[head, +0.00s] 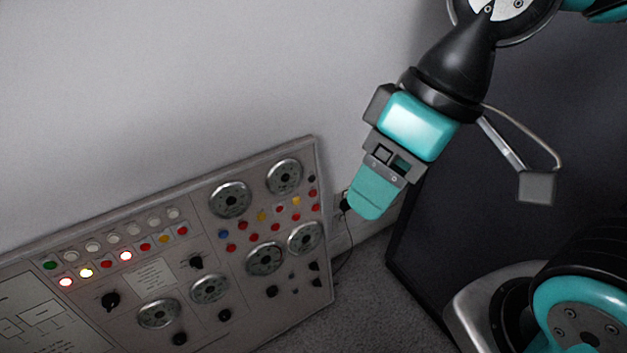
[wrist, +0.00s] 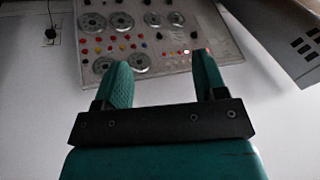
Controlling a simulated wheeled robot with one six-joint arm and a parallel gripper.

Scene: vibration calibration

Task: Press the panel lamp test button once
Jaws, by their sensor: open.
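The grey control panel (head: 252,318) leans at the lower left of the head view, with round metal dials, black knobs and rows of small coloured buttons and lamps. A green button (head: 50,265) is at its left part, above a lit lamp (head: 65,282). No label is readable, so I cannot tell which one is the lamp test button. My gripper (head: 367,203) is in the air to the right of the panel, apart from it. In the wrist view my gripper (wrist: 162,65) is open and empty, its fingers pointing toward the panel (wrist: 222,25).
A black plug (head: 345,204) with a cable is at the wall just beyond my gripper. A dark cabinet-like surface (head: 420,255) stands to the right. Grey carpet (head: 350,310) lies between it and the panel. A grey slotted box (wrist: 295,40) is at the right of the wrist view.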

